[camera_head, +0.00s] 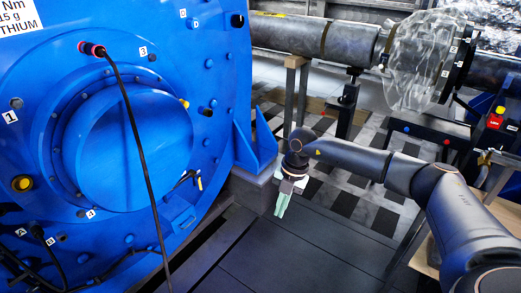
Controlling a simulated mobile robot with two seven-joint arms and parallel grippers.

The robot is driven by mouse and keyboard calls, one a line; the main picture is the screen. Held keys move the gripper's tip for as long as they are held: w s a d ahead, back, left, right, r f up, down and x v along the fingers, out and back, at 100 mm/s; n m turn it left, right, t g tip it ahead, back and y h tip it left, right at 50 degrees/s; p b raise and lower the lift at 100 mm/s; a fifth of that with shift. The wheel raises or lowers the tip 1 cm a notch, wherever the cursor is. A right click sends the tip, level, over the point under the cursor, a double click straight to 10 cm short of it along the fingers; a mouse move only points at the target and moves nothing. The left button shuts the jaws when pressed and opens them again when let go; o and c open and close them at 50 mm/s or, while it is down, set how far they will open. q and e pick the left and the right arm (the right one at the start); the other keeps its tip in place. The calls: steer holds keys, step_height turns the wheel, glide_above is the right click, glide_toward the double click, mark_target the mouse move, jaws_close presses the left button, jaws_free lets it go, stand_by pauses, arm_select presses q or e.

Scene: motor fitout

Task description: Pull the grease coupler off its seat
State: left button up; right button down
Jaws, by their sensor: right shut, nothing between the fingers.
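A large blue motor housing (215,40) fills the left side of the head view. A small dark fitting with a yellow end (190,179) sits low on its face; it may be the grease coupler, but I cannot tell for sure. Its seat is not clear at this size. My right gripper (280,208) points down over the floor, to the right of the housing and apart from it. Its pale green fingers are shut and empty. My left gripper is not in view.
A black cable hangs from a red-ended plug (92,49) across the motor face. A blue bracket (255,143) juts out between the motor and my right gripper. A grey shaft (300,36) runs right, towards a clear-wrapped flange (420,60). Floor around the gripper is open.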

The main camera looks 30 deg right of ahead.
steer(key=s+a+r+m+t+y, duration=0.15)
steer(key=a+y, duration=0.25)
steer(key=a, duration=0.6)
steer(key=s+a+r+m+t+y+p, duration=0.1)
steer(key=s+a+t+y, duration=0.3)
steer(key=a, duration=0.6)
steer(key=w+a+r+m+t+y, duration=0.15)
steer(key=a+y, duration=0.35)
steer(key=a, duration=0.5)
steer(key=s+d+f+m+t+h+p, duration=0.1)
steer(key=s+d+f+m+t+h, duration=0.15)
steer(key=d+f+m+h, duration=0.35)
steer(key=s+d+f+m+t+h, duration=0.2)
steer(key=d+f+m+t+h, duration=0.15)
steer(key=m, duration=0.55)
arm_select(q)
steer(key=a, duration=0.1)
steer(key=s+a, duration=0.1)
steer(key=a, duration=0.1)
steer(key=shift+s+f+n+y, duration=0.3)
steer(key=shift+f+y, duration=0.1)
arm_select(e)
steer(key=s+d+f+m+g+h, duration=0.4)
steer(key=s+f, duration=0.4)
steer(key=s, duration=0.4)
steer(key=shift+d+f, duration=0.15)
steer(key=shift+f, duration=0.15)
